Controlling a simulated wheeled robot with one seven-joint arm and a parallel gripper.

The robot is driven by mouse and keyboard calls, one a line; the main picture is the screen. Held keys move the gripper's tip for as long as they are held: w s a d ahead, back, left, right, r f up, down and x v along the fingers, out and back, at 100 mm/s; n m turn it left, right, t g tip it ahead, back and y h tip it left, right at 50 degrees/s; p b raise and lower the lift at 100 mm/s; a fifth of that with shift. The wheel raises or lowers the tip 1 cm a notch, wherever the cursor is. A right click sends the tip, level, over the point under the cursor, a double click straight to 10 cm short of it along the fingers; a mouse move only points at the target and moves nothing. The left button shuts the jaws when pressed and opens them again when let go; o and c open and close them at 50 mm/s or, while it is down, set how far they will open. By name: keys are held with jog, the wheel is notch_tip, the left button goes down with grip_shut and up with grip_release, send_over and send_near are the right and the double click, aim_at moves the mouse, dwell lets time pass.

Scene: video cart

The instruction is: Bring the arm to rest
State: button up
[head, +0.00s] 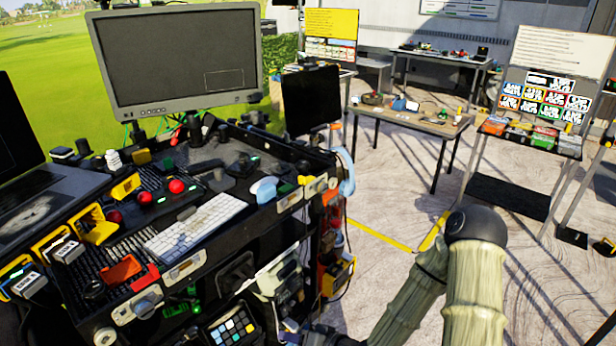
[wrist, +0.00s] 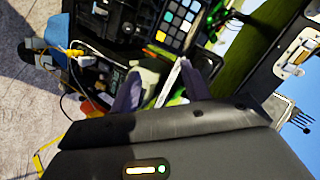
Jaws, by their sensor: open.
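My arm (head: 472,270) shows at the lower right of the head view, bent at a dark round joint, with pale ribbed sleeves on both links. My gripper (wrist: 162,85) shows in the wrist view with its two grey-purple fingers apart. I see nothing held between them. The side of the video cart (head: 250,240) is beyond the fingers, with a color-patch panel (wrist: 180,28) on it. I cannot tell how far the fingers are from the cart. The gripper does not show clearly in the head view.
The cart top carries a large monitor (head: 175,60), a white keyboard (head: 195,225) and red buttons. A small monitor (head: 312,100) stands behind. A wooden table (head: 425,125) and a sign stand (head: 545,90) are at the right. Paved floor (head: 390,230) between cart and stand is mostly clear.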

jog(key=d+r+n+g+h+p, duration=0.25)
jog(key=d+r+h, duration=0.55)
jog(key=d, duration=0.5)
jog(key=s+d+r+m+h+p, duration=0.1)
jog(key=s+d+r+p, duration=0.1)
jog(key=s+r, duration=0.2)
jog(key=s+d+r+m+g+h+p, duration=0.1)
jog(key=s+d+r, duration=0.2)
jog(key=r, duration=0.7)
jog(key=shift+s+h+p, duration=0.3)
jog(key=shift+s+p, duration=0.05)
jog(key=shift+m+g, duration=0.25)
jog(key=shift+c, duration=1)
